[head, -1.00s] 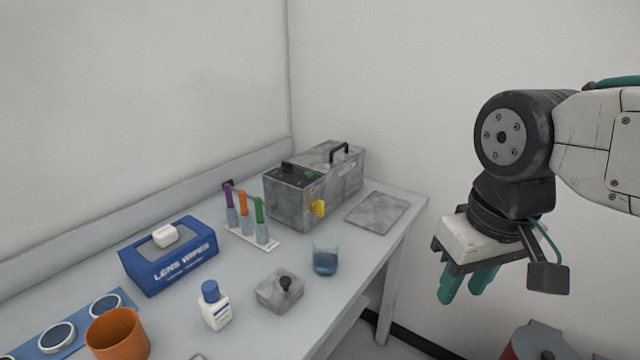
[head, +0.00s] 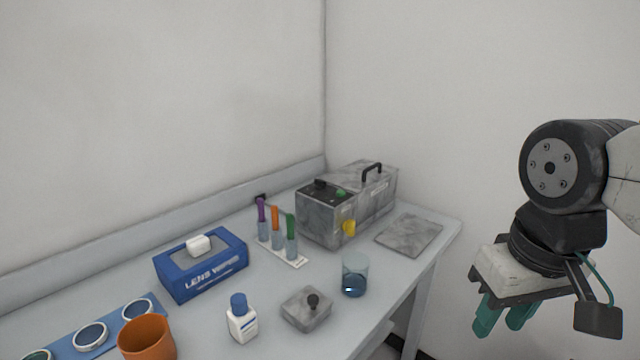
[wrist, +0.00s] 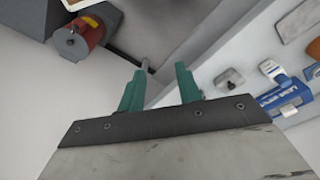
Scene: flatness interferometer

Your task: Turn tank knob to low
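A grey, mottled box-shaped tank (head: 335,218) stands at the back right of the bench in the head view. I cannot read any setting or label. My gripper (head: 502,328) hangs right of the bench, well apart from the tank, with its green fingers pointing down. In the wrist view my gripper (wrist: 160,72) has its fingers spread with nothing between them. The tank is not clear there.
On the bench are a beaker (head: 354,275), a lidded grey dish (head: 307,309), a white bottle (head: 241,319), a tube rack (head: 290,256), a blue wipes box (head: 202,265), an orange cup (head: 147,341) and a flat plate (head: 409,235). A red and grey object (wrist: 78,38) stands off the bench.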

